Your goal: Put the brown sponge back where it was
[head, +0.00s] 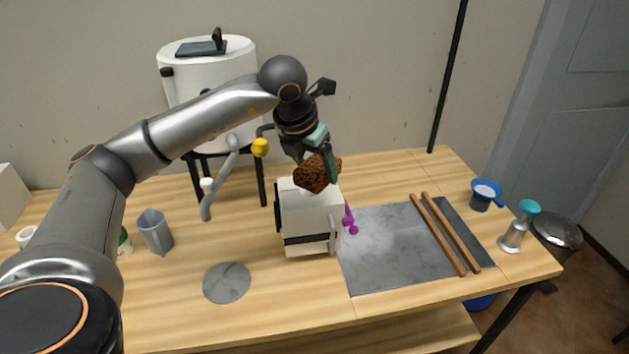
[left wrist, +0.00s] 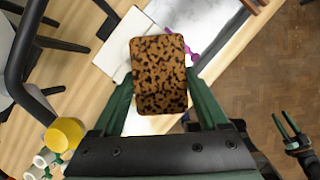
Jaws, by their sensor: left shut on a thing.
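The brown sponge (head: 311,177) is a dark-speckled block. My left gripper (head: 317,168) is shut on it and holds it over the top of a white box (head: 312,220) on the table. In the left wrist view the sponge (left wrist: 159,75) sits between the two green fingers, its broad face to the camera. I cannot tell whether the sponge touches the box top. My right gripper (left wrist: 287,126) shows small at the right edge of the left wrist view, its fingers apart and empty, over the floor.
A purple object (head: 350,220) is at the box's right side. A grey slab (head: 385,260) with two wooden sticks (head: 437,235) lies further right. A round grey disc (head: 227,282), a grey jug (head: 155,231) and a white drum (head: 205,75) stand left and behind. The front table strip is clear.

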